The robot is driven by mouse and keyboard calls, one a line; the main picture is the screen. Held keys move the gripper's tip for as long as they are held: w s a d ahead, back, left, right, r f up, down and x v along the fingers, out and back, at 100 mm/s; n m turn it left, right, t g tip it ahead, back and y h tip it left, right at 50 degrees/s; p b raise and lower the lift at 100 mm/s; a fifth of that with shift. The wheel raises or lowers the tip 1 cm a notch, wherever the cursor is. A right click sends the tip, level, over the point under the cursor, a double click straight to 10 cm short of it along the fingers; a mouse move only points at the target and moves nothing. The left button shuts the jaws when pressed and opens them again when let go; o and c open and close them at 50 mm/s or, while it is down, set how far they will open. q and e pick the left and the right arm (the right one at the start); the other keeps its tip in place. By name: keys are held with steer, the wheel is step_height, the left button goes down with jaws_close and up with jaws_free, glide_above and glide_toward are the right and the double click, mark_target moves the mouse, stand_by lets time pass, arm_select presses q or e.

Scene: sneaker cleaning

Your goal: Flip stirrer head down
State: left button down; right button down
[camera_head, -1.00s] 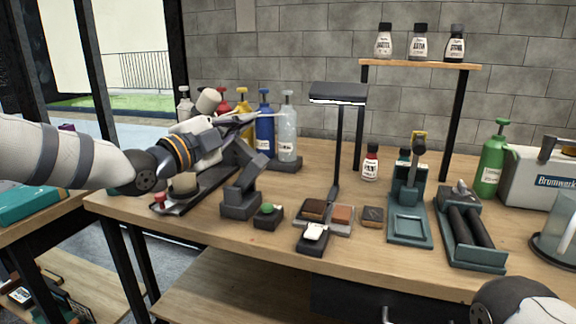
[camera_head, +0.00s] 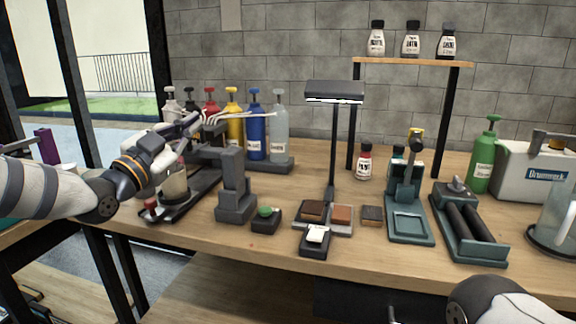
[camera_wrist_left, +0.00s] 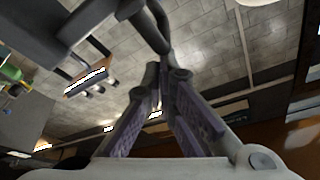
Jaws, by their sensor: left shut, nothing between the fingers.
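The stirrer stands at the left end of the bench in the head view. The stirrer's head end is largely hidden behind my left gripper (camera_head: 193,125). That gripper is shut and empty, over the cup and the arm. I cannot tell whether it touches the head. Its fingers also meet in the left wrist view (camera_wrist_left: 164,80). My right gripper is out of frame.
Several pump bottles, including a blue one (camera_head: 257,135), stand close behind the stirrer. A small block with a green knob (camera_head: 266,213) sits right of the post. A lamp (camera_head: 334,93) stands mid-bench. Bare wood (camera_head: 195,232) lies in front.

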arm_select(q)
steer(key=shift+a+f, duration=0.2)
steer(key=shift+f, duration=0.1)
stand_by(0.4)
